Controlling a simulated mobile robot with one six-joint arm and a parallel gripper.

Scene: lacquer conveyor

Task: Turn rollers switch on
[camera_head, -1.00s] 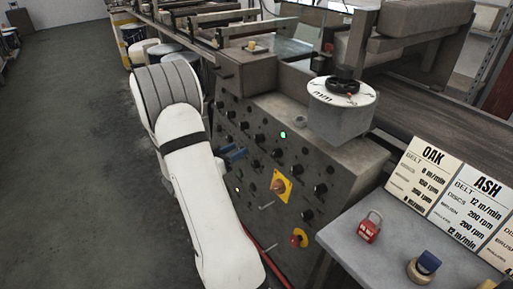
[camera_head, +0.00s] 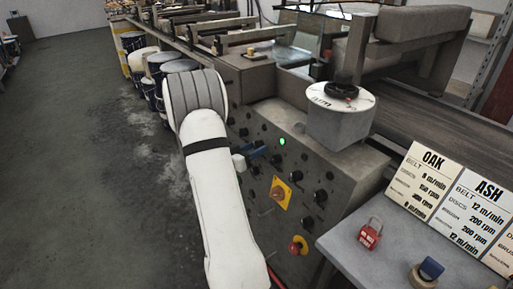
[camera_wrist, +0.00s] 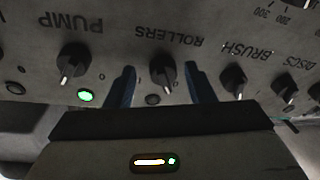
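The ROLLERS switch (camera_wrist: 162,72) is a black knob with a light pointer mark toward the bottom of the wrist view, where the panel lettering appears upside down. The small lamp (camera_wrist: 153,99) beside it is dark. My gripper (camera_wrist: 161,88) is open, with one blue finger on each side of the ROLLERS knob and visible gaps between. In the head view my gripper (camera_head: 250,153) is at the control panel (camera_head: 262,122), and my arm hides part of the panel.
In the wrist view, the PUMP knob (camera_wrist: 72,62) with a lit green lamp (camera_wrist: 86,96) is left; the BRUSH knob (camera_wrist: 234,78) is right. The head view shows a red emergency button (camera_head: 297,245) low on the panel and a grey table (camera_head: 345,250) at right.

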